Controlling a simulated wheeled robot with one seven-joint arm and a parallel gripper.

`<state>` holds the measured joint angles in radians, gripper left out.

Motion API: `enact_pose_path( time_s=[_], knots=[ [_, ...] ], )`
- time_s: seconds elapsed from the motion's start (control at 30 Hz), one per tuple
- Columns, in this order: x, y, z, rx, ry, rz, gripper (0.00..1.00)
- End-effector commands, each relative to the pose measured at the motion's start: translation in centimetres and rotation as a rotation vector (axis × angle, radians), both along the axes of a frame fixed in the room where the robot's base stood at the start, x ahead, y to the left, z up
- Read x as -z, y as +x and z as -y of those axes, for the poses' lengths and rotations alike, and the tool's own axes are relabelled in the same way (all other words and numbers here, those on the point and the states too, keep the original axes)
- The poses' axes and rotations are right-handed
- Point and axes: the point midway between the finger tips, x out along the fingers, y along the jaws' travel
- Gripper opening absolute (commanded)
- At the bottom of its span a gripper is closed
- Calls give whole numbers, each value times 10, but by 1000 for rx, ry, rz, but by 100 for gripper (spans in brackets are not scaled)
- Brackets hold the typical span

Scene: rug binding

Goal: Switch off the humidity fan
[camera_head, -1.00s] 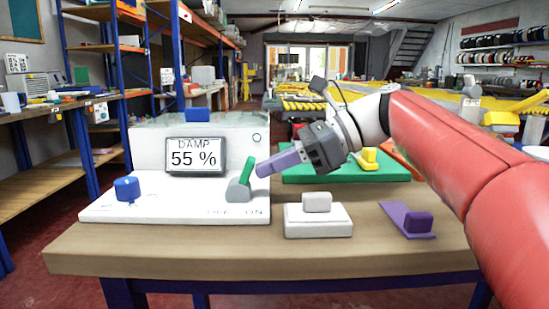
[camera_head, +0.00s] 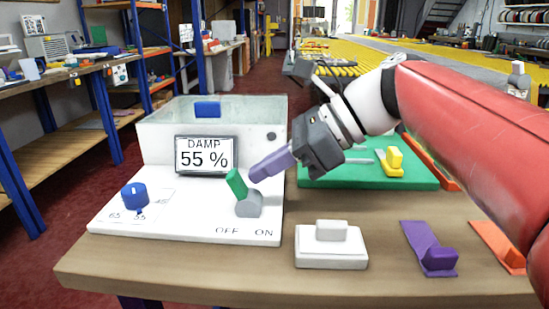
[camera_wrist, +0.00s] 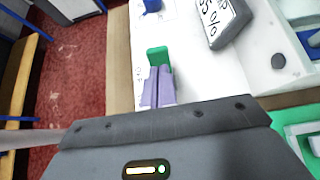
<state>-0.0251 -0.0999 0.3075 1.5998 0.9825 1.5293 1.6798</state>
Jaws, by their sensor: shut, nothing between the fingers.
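The humidity fan's white control unit (camera_head: 110,222) sits on the table's left side. Its display (camera_head: 206,154) reads DAMP 55 %. Its green lever (camera_head: 236,183) rises from a grey base (camera_head: 248,205) and tilts left, toward the OFF side of the printed OFF and ON labels. My gripper (camera_head: 254,172) is shut and empty, its purple fingers just right of the lever. In the wrist view, the fingertips (camera_wrist: 158,76) lie right by the green lever (camera_wrist: 158,56). I cannot tell whether they touch it.
A blue knob (camera_head: 134,196) is on the unit's left. A white block switch (camera_head: 331,246), a purple piece (camera_head: 430,248) and an orange piece (camera_head: 499,245) lie to the right. A green board (camera_head: 420,176) with a yellow piece (camera_head: 394,162) is behind.

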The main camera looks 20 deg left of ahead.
Motion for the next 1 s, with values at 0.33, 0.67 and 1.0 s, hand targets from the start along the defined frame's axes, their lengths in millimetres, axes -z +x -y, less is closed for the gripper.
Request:
enact_pose_path(
  time_s=[0.33, 0.67, 1.0],
  knots=[
    [-13, 1, 0, 1, 0, -2, 0],
    [-15, 1, 0, 1, 0, -1, 0],
    [-23, 5, 7, 2, 0, -1, 0]
  ],
)
